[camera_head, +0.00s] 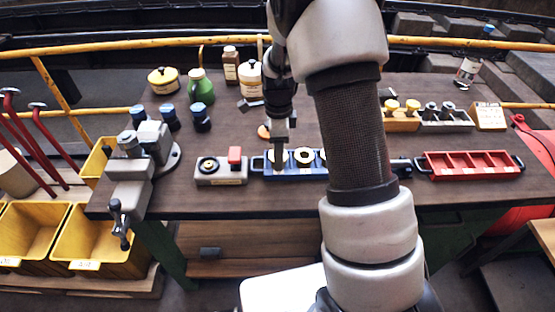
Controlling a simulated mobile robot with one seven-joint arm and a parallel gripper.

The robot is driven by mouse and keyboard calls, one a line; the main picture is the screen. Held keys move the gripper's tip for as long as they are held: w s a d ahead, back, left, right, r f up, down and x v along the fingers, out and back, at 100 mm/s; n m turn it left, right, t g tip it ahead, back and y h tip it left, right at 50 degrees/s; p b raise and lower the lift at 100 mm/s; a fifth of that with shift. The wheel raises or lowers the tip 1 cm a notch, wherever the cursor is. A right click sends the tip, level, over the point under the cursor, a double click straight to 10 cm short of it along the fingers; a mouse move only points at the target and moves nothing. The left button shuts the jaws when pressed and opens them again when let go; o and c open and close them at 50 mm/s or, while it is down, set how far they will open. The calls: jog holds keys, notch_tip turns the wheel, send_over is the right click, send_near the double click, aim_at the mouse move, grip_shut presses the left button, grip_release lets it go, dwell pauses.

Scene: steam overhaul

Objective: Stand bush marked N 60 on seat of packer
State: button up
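A blue tray (292,174) on the bench holds pale ring-shaped bushes. One bush (305,156) shows plainly; others beside it are partly hidden by my gripper and arm. No N 60 mark is legible. My gripper (279,164) points down at the left part of the tray, at or just above a bush. Its fingers are too small to tell whether they are open or shut. A grey block (232,178) left of the tray has a dark round seat with a pale centre and a red block on top; it may be the packer, but I cannot tell for sure.
A red compartment tray (472,176) lies at the right. A grey vise (147,152) stands at the left edge, near several dark blue-capped jars (169,117). A green jug (201,88) and bottles stand behind. My arm covers the centre right.

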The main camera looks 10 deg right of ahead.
jog(key=c, duration=0.8)
jog(key=shift+r+p, duration=1.45)
jog(key=shift+r, duration=0.6)
